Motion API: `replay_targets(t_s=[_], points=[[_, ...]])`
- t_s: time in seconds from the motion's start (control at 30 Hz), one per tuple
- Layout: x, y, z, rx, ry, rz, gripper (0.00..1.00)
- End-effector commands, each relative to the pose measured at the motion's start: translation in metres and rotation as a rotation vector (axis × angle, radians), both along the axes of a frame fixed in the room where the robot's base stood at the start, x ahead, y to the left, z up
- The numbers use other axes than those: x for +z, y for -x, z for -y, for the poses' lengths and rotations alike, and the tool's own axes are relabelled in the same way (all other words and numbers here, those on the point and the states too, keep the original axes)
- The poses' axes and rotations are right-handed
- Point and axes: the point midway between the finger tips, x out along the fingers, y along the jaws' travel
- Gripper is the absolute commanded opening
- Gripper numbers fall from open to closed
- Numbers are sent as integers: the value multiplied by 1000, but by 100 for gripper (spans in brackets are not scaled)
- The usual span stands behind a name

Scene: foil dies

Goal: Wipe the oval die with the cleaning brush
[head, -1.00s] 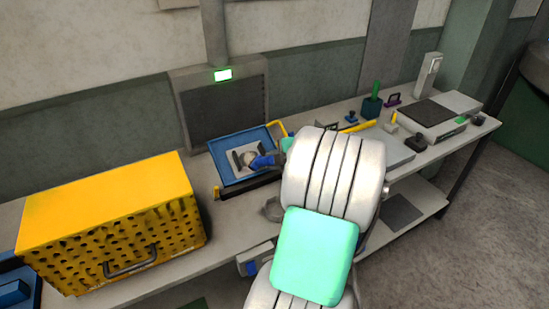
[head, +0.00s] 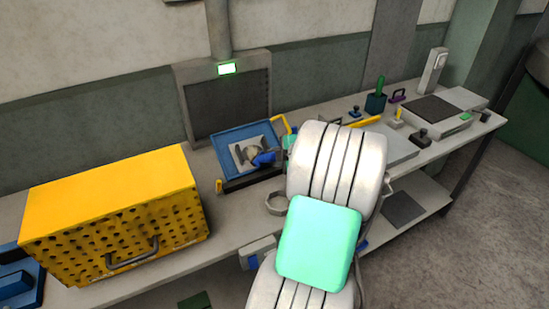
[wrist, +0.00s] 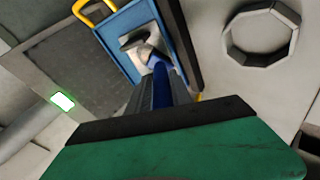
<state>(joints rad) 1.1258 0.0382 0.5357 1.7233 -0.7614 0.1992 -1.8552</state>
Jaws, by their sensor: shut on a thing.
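A blue tray (head: 226,139) stands on the bench, with a pale square plate (head: 243,143) in it. A rounded beige piece, seemingly the oval die (head: 254,151), sits on the plate, partly hidden. A blue handle (head: 264,158), seemingly the cleaning brush, reaches over the plate's right side; it also shows in the wrist view (wrist: 160,86). My gripper (wrist: 160,98) is shut on this handle, and its fingers are mostly hidden in the head view. The brush's working end is at or just above the die; I cannot tell whether they touch.
A yellow perforated box (head: 110,205) stands on the left of the bench. A grey ring (head: 276,204) lies in front of the tray. A dark panel with a lit green display (head: 227,68) stands behind. Several small tools and a flat device (head: 436,110) are at right.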

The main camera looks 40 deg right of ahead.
Motion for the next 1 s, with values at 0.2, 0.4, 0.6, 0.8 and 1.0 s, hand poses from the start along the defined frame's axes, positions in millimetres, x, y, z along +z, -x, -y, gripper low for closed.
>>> replay_targets(t_s=[0.2, 0.4, 0.6, 0.8, 1.0], points=[[-4, -2, 1, 0, 1, 1, 0], [-7, -4, 1, 0, 1, 1, 0], [-7, -6, 2, 1, 2, 1, 0], [2, -21, 6, 3, 4, 1, 0], [11, -34, 10, 1, 2, 1, 0]])
